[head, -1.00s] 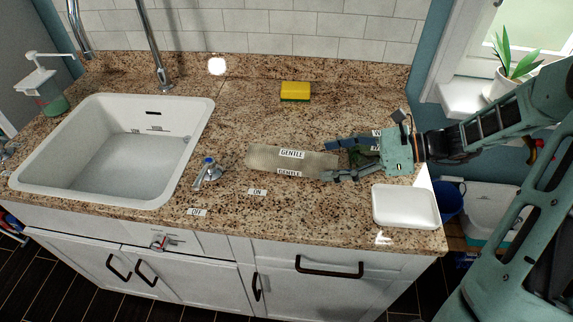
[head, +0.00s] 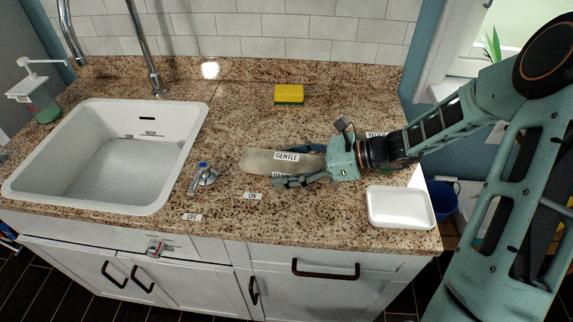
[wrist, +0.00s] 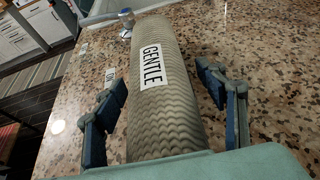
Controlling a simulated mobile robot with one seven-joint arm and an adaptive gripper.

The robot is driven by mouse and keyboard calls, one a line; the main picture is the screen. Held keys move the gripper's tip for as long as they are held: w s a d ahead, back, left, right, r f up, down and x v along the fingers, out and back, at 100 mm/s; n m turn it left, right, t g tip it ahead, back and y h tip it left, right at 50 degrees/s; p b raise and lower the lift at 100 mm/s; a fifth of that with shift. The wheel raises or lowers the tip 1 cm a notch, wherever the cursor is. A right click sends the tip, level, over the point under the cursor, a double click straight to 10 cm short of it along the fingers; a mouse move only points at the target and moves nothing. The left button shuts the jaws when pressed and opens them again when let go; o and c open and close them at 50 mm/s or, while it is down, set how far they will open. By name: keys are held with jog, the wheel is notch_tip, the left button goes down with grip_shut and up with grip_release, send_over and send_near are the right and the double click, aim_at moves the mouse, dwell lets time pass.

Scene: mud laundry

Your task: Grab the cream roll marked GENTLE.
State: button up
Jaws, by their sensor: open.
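The cream roll (head: 258,160) marked GENTLE lies on the granite counter between the sink and the white tray. It also shows in the wrist view (wrist: 165,100), ribbed, with a white GENTLE label, running away from my gripper. My gripper (head: 296,164) is open around the roll's right part, one finger on each side. In the wrist view, the fingers (wrist: 163,103) stand to the left and right of the roll, with gaps visible. The roll's near end is hidden behind the gripper body.
A white sink (head: 178,150) is at the left. A small blue-tipped tap (head: 205,176) stands close to the roll's left end. A yellow sponge (head: 289,94) lies behind, and a white tray (head: 400,207) sits at the front right. The counter between sponge and roll is clear.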

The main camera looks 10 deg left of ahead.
aim_at(287, 157)
jog(key=shift+c, duration=0.4)
jog(key=c, duration=1.5)
jog(key=shift+r, duration=0.1)
jog(key=shift+r, duration=0.45)
notch_tip(287, 157, up, 2)
jog(key=shift+r, duration=0.1)
jog(key=s+a+r, duration=0.1)
jog(key=s+r, duration=0.2)
jog(key=s, duration=0.1)
jog(key=s+a+r, duration=0.2)
jog(key=s+r, duration=0.1)
jog(key=s, duration=0.1)
jog(key=s+a+r+p, duration=0.1)
jog(key=s+a+r, duration=0.1)
jog(key=s, duration=0.3)
jog(key=shift+a+r, duration=0.1)
jog(key=shift+r, duration=0.8)
